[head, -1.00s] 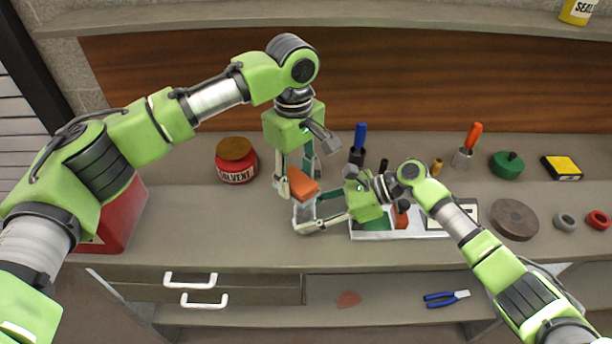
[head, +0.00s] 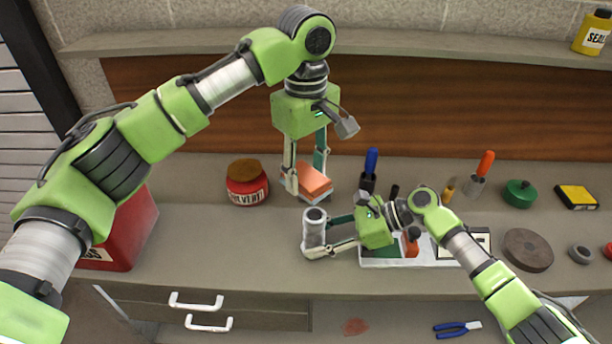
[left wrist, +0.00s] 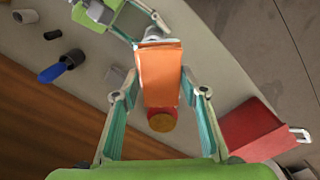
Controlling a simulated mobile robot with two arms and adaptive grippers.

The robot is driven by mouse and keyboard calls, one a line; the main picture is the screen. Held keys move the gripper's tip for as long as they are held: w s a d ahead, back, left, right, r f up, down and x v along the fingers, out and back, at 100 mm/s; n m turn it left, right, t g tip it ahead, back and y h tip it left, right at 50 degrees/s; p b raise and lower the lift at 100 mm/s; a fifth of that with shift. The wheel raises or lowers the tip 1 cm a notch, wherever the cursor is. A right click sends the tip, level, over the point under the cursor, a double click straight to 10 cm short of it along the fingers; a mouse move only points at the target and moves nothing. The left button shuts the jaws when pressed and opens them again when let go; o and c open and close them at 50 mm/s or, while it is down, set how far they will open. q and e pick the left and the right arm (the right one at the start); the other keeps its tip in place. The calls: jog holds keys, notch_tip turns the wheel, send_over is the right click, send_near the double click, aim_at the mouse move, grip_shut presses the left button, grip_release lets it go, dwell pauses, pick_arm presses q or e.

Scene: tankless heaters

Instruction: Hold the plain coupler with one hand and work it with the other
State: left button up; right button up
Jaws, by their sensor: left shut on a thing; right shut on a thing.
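The plain coupler, a grey cylinder with a dark hole in its top (head: 315,230), stands upright in my right gripper (head: 330,236) over the front of the bench. My right gripper is shut on it from the right. My left gripper (head: 306,175) points down, shut on an orange block (head: 309,180) with a pale underside. The block is just behind and above the coupler; I cannot tell whether they touch. In the left wrist view the orange block (left wrist: 161,75) lies between the fingers and hides most of the coupler.
A tray (head: 385,263) is beside my right gripper. A solvent jar (head: 247,185) and red container (head: 130,232) stand left. A blue-handled tool (head: 370,168), orange-handled tool (head: 482,170), green lidded pot (head: 519,193) and brown disc (head: 527,250) stand right. Drawers are below.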

aim_at(306, 215)
pick_arm(q)
jog(key=shift+f, duration=0.15)
pick_arm(e)
jog(key=shift+f, duration=0.2)
pick_arm(q)
jog(key=shift+f, duration=4)
pick_arm(e)
jog(key=shift+s+d, duration=0.1)
pick_arm(q)
jog(key=shift+d, duration=1.85)
jog(key=shift+c, duration=0.4)
jog(key=shift+a+f, duration=0.1)
jog(key=shift+a, duration=1.75)
jog(key=shift+c, duration=0.2)
jog(key=shift+r, duration=4.2)
pick_arm(e)
jog(key=o, duration=1)
jog(key=shift+c, duration=0.2)
pick_arm(q)
jog(key=shift+d+f, duration=0.1)
pick_arm(e)
jog(key=shift+o, duration=0.6)
